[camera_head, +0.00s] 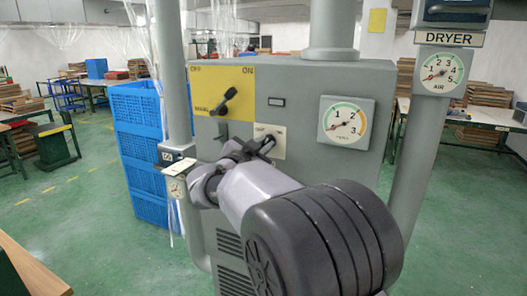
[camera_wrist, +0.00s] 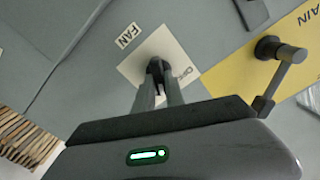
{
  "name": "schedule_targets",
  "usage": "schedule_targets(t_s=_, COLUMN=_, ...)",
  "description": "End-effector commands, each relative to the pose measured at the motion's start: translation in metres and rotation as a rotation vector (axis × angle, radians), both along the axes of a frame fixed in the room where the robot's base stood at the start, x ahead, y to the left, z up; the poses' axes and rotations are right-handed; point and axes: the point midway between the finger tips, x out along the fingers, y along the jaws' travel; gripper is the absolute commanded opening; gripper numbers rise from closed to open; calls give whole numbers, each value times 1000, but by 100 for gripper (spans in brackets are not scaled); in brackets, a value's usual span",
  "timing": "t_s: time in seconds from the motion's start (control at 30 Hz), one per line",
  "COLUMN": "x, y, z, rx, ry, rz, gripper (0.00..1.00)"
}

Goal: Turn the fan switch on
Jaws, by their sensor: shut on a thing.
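The fan switch's white plate (camera_head: 278,152) is on the front of the grey machine cabinet, below and right of the yellow main-switch panel. In the wrist view the plate (camera_wrist: 177,46) shows part of its OFF mark, with a FAN label (camera_wrist: 128,36) beside it. My gripper (camera_head: 264,146) reaches the plate. In the wrist view my gripper (camera_wrist: 158,72) has its fingers close together over the plate's middle, shut on the fan switch's knob. The fingers mostly hide the knob, so I cannot tell its exact angle.
The main switch (camera_head: 224,101), with a black lever, sits on the yellow panel (camera_head: 208,82) close by; it also shows in the wrist view (camera_wrist: 278,60). A dial gauge (camera_head: 345,122) is to the right. Blue crates (camera_head: 137,150) stand left of the cabinet.

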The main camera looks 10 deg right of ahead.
Motion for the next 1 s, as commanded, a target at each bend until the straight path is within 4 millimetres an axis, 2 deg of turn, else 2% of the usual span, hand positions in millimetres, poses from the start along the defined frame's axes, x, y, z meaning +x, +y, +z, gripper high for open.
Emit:
schedule_targets(t_s=0.4, x=-1, y=-1, z=-4, rx=210, ry=-150, rz=0, gripper=0)
schedule_targets(t_s=1.0, x=-1, y=-1, z=-2, rx=276, ry=-197, rz=-1, gripper=0)
